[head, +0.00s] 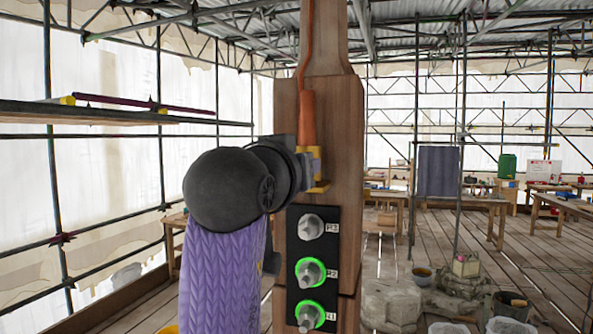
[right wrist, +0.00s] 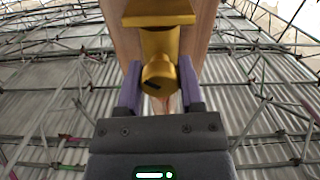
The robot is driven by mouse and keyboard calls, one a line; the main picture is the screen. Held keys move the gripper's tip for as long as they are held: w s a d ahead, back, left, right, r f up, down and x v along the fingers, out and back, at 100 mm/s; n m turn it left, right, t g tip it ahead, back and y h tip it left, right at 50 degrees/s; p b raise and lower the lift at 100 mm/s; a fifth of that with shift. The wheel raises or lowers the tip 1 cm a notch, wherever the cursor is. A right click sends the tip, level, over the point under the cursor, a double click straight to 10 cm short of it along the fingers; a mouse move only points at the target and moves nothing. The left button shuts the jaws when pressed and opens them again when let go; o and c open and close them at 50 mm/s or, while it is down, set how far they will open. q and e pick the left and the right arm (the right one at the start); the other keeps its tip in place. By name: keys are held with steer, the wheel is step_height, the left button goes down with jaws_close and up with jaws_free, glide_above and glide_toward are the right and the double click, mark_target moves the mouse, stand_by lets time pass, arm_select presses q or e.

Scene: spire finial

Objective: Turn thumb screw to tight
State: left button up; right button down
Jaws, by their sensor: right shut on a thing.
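The brass thumb screw (right wrist: 157,77) shows in the right wrist view below a brass bracket (right wrist: 158,12) on the wooden post. A dark slot marks its rounded end. My right gripper (right wrist: 160,92) is shut on it, with one purple finger on each side. In the head view the yellow bracket (head: 319,187) sits on the post (head: 340,110), with an orange rod (head: 307,115) rising from it. My right gripper (head: 303,160) reaches it from the left, and my own arm hides the screw there. My left gripper is not in view.
Below the bracket, a black panel (head: 295,240) on the post carries three grey knobs; the lower two have green rings. Scaffold poles and a plank shelf (head: 100,112) stand at left. Workbenches, stones and buckets are behind at right, on a plank floor.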

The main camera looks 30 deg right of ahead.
steer(key=m, duration=0.5)
steer(key=shift+f, duration=0.15)
steer(key=shift+w+m, duration=0.1)
steer(key=shift+m, duration=2.3)
steer(key=shift+c, duration=1.1)
jaws_free()
steer(key=b+v, duration=0.4)
steer(key=v, duration=0.6)
steer(key=shift+b, duration=0.3)
